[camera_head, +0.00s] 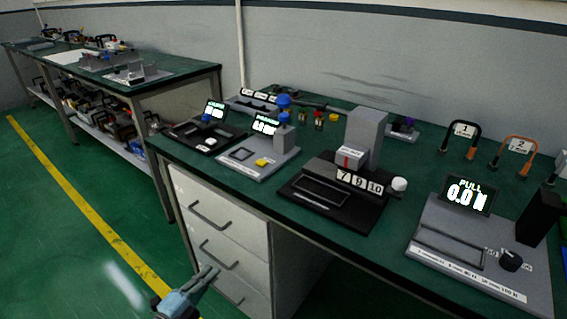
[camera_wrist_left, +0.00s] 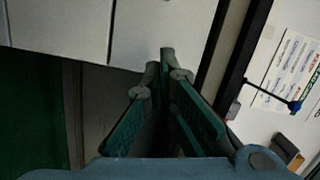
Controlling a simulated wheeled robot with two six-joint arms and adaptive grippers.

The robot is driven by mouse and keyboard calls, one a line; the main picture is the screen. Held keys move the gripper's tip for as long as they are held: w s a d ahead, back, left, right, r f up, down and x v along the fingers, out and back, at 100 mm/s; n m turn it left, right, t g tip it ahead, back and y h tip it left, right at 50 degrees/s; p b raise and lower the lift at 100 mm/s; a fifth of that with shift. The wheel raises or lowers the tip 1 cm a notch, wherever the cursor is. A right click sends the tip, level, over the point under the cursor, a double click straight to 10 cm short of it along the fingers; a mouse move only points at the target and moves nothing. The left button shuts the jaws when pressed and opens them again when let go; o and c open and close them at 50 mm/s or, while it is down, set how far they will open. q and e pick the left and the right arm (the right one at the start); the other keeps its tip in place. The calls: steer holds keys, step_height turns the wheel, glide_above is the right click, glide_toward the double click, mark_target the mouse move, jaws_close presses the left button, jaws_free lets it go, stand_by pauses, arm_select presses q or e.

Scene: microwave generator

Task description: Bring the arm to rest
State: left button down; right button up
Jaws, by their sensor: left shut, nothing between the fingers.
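My left gripper (camera_head: 208,277) is low in the head view, in front of the white drawers (camera_head: 222,211) and below the level of the green bench top (camera_head: 300,216). It is shut and empty, apart from the bench equipment. In the left wrist view the gripper's fingers (camera_wrist_left: 164,60) come together at their tips with nothing between them. Pale drawer fronts (camera_wrist_left: 150,22) show behind them. My right gripper is not in the head view.
On the bench stand a device with a "PULL" display (camera_head: 469,195), a black device with number tiles (camera_head: 340,195), and a grey device (camera_head: 258,150). A second bench (camera_head: 150,75) stands at the back left. The green floor (camera_head: 60,220) at left is clear, with a yellow line.

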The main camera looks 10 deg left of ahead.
arm_select(q)
steer(key=s+a+f+n+g+y, duration=0.25)
steer(key=a+f+n, duration=0.2)
steer(key=f, duration=0.25)
steer(key=s+a+f+n+g+y, duration=0.1)
steer(key=s+a+f+n+y, duration=0.15)
steer(key=f+n+y, duration=0.35)
steer(key=s+a+f+n+g, duration=0.3)
steer(key=s+f+n+g, duration=0.2)
steer(key=s+f, duration=0.85)
steer(key=s+d+f+n+g+h+p, duration=0.1)
steer(key=s+d+f+n+g, duration=0.2)
steer(key=s, duration=0.9)
steer(key=s+d+f+n+g, duration=0.1)
steer(key=s+d+f+g, duration=0.3)
steer(key=s, duration=0.9)
step_height(320, 180, up, 11)
steer(key=p, duration=1.2)
steer(key=shift+w+a+p, duration=0.15)
steer(key=shift+w+p, duration=0.25)
steer(key=shift+t+h, duration=0.25)
